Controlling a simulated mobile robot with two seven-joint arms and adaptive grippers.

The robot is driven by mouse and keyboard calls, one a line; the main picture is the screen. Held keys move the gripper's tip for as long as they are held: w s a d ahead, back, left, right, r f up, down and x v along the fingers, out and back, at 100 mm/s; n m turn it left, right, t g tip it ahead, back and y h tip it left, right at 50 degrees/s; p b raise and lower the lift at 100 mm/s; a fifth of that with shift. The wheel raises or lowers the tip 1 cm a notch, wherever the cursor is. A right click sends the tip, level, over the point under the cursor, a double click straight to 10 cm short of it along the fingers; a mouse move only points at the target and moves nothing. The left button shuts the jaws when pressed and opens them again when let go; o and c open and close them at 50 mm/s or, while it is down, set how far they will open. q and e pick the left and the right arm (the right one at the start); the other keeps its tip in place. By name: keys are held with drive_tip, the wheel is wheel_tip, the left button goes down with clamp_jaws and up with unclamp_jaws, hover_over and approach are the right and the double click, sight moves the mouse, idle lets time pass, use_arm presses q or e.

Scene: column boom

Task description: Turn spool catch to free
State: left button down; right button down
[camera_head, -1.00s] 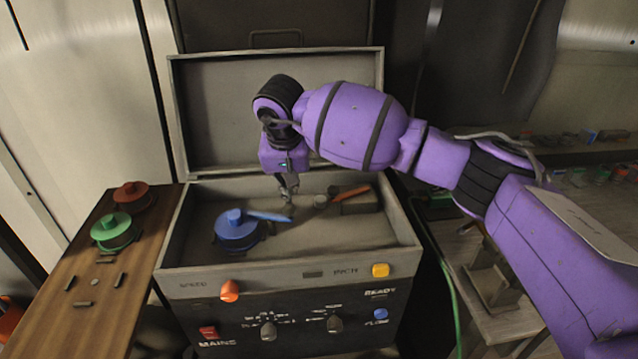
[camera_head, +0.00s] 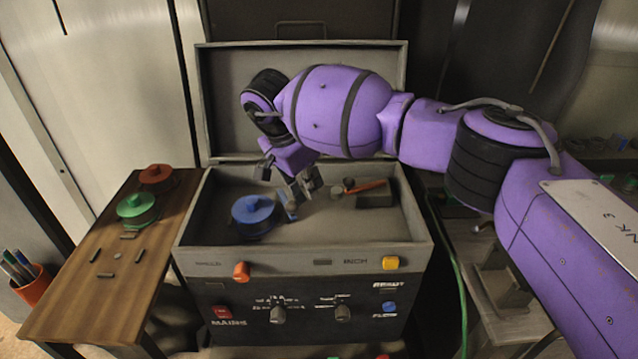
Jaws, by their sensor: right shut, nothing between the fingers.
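A blue spool (camera_head: 254,215) sits in the left part of the open case (camera_head: 190,222). A blue lever piece (camera_head: 287,212), which may be the spool catch, shows just right of the spool, partly hidden by my right gripper. My right gripper (camera_head: 305,192) is shut and empty, low inside the case beside this blue piece. I cannot tell whether they touch. A red-orange lever (camera_head: 366,187) lies by a dark block in the right part of the case. My left gripper is out of view.
Green (camera_head: 136,205) and red (camera_head: 156,175) spools stand on a wooden side table (camera_head: 85,290) at left. The raised lid (camera_head: 225,110) stands behind my arm. A green cable hangs at right.

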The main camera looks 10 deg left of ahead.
drive_tip(key=shift+s+a, duration=0.1)
drive_tip(key=shift+s, duration=0.35)
idle(0.6)
